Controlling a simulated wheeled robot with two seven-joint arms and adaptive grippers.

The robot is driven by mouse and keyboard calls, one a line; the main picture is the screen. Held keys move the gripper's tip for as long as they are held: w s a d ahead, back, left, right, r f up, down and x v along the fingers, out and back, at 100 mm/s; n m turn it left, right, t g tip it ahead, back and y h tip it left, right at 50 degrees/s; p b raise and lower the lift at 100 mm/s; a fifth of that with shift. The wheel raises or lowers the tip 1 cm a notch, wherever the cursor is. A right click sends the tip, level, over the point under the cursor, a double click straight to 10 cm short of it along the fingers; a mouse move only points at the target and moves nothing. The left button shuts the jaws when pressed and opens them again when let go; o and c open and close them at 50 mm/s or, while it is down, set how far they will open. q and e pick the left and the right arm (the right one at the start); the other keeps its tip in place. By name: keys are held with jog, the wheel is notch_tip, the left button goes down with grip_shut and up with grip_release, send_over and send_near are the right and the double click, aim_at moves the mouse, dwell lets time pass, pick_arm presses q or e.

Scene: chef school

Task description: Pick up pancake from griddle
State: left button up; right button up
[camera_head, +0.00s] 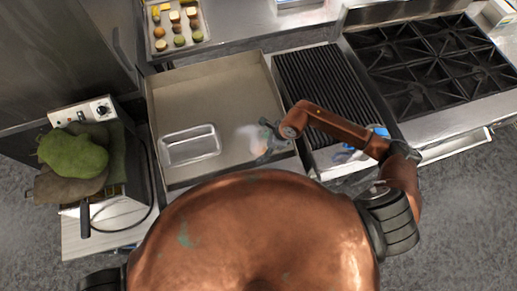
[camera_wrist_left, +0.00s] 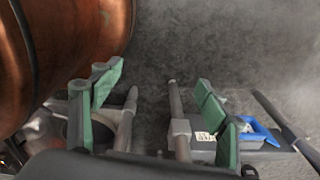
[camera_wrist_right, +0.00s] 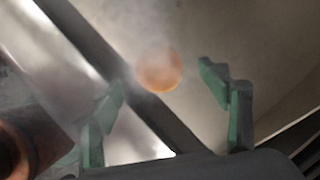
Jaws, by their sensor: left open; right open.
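The pancake (camera_head: 258,146) is small, round and orange-brown, and lies on the front right part of the griddle (camera_head: 221,83), partly veiled by pale steam. My right gripper (camera_head: 267,140) is just above or beside it and partly covers it. In the right wrist view the pancake (camera_wrist_right: 160,72) shows whole between and beyond the open green fingertips (camera_wrist_right: 162,85), with no visible hold on it. My left gripper (camera_wrist_left: 157,82) is open and empty beside my copper body, above the grey floor, and I do not see its fingers in the head view.
A metal pan (camera_head: 190,146) sits on the griddle left of the pancake. A ribbed grill (camera_head: 325,85) and a burner stove (camera_head: 430,65) are to the right. A tray of small food pieces (camera_head: 178,28) is behind. Green and brown mitts (camera_head: 75,152) lie on a unit at left.

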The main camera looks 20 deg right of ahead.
aim_at(259, 151)
jog(key=x, duration=0.2)
jog(key=shift+a+f, duration=0.2)
jog(key=shift+f, duration=0.1)
jog(key=c, duration=1.2)
pick_arm(q)
jog(key=shift+w+r, duration=0.2)
jog(key=shift+w, duration=0.4)
jog(key=shift+w+r, duration=0.15)
jog(key=shift+w, duration=0.4)
